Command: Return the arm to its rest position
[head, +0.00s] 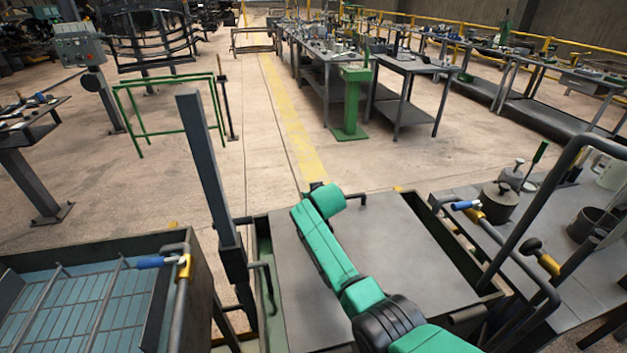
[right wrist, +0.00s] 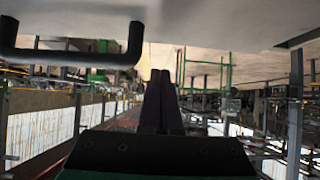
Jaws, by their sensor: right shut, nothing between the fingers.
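My right arm (head: 330,250), green with a black joint, reaches from the lower right over a flat grey tabletop (head: 400,245) in the head view. Its far end is near the tabletop's back edge, and the gripper fingers cannot be made out there. In the right wrist view my right gripper (right wrist: 160,98) shows as two dark fingers pressed together, with nothing between them. A smooth grey surface (right wrist: 220,22) fills the top of that view, close to the fingers but apart from them in the picture. My left gripper is not in view.
A blue-lined bin with a wire rack (head: 75,305) stands at left, beside a dark upright post (head: 207,165). At right, a bench holds a lidded pot (head: 499,201) and a bent dark rail (head: 545,200). A dark handle (right wrist: 75,55) shows in the wrist view. Open floor lies beyond.

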